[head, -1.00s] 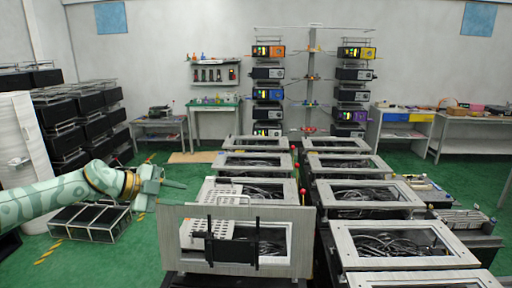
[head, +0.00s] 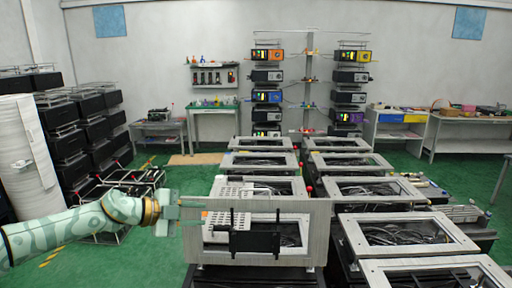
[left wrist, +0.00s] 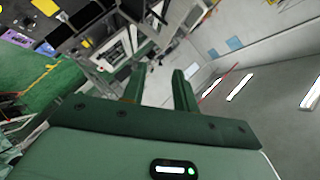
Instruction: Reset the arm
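My left gripper (head: 196,211) comes in from the left in the head view. Its fingers point right, at the left edge of the nearest grey panel (head: 319,226). In the left wrist view the two green fingers (left wrist: 158,78) stand apart with nothing between them. Whether they touch the panel cannot be told. A lever with a red knob (head: 309,188) stands at the right of that panel, away from my gripper. A white perforated block (head: 216,226) and a black bracket (head: 256,242) show at the panel's front. My right gripper is not in view.
Two rows of framed cases with cables (head: 366,189) run back through the middle. Black crates (head: 68,145) are stacked at the left beside a white curved column (head: 27,160). Workbenches (head: 213,108) stand along the back wall. Green floor (head: 150,262) is clear at the lower left.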

